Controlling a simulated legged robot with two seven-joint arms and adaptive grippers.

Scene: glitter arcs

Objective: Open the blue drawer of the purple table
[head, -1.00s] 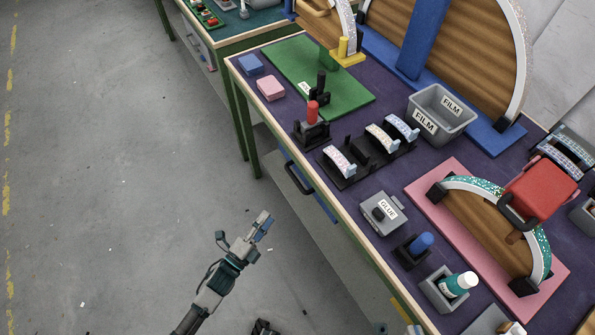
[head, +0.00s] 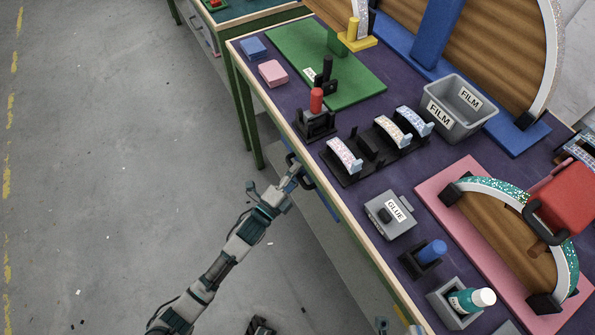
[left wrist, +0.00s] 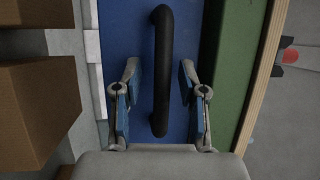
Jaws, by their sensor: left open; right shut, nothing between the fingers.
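The purple table (head: 365,205) has a blue drawer (head: 328,205) in its side, with a black bar handle (head: 304,178). The drawer looks closed. My left gripper (head: 292,180) is at the handle, partly covering it. In the left wrist view, my left gripper (left wrist: 160,95) is open, one finger on each side of the upright black handle (left wrist: 160,70), with gaps on both sides. The blue drawer front (left wrist: 185,25) lies behind it. A small part of what appears to be my right gripper (head: 382,325) shows at the bottom edge, shut and empty.
The table's green frame (left wrist: 232,60) runs beside the drawer. On top are a grey glue box (head: 390,215), a film bin (head: 460,105), a red-handled tool (head: 316,105) and a pink board (head: 440,185).

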